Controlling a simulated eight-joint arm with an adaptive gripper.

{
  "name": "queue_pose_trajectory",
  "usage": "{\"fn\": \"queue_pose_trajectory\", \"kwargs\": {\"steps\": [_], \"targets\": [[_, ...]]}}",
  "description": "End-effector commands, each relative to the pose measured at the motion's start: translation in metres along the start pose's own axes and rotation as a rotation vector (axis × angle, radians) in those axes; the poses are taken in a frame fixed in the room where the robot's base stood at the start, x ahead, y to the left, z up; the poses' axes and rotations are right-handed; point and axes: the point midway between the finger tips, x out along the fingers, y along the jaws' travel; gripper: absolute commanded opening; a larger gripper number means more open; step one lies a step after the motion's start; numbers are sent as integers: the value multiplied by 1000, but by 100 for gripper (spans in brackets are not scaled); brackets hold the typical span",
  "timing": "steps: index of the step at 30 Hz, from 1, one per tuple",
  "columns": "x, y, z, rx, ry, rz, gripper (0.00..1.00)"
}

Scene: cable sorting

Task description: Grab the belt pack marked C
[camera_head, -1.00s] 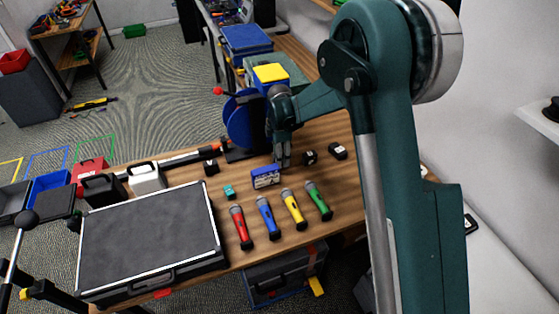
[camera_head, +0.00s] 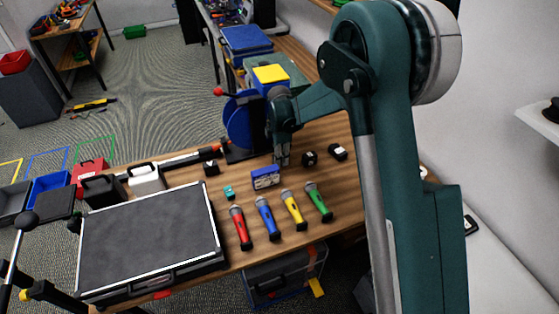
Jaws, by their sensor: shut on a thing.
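Three small black packs with pale marks lie on the wooden table: a left pack (camera_head: 211,169), a middle pack (camera_head: 309,158) and a right pack (camera_head: 338,152). Their letters are too small to read, so I cannot tell which is C. My gripper (camera_head: 282,162) points down over the table, left of the middle pack and just behind the right end of a blue box (camera_head: 265,178). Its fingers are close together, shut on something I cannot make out. I cannot tell whether the fingertips touch the blue box.
Red (camera_head: 241,228), blue (camera_head: 267,217), yellow (camera_head: 294,209) and green (camera_head: 318,202) microphones lie in front. A small teal item (camera_head: 229,192) lies left of the blue box. A large dark case (camera_head: 148,236) fills the left. A blue reel (camera_head: 243,122) stands behind my gripper.

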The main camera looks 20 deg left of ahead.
Motion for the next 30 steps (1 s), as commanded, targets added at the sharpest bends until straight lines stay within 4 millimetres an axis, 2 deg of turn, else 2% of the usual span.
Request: {"fn": "queue_pose_trajectory", "kwargs": {"steps": [5, 11, 24, 30], "targets": [[-2, 0, 0, 0, 0, 0, 6], [-14, 0, 0, 0, 0, 0, 6], [-75, 0, 0, 0, 0, 0, 6], [-95, 0, 0, 0, 0, 0, 6]]}}
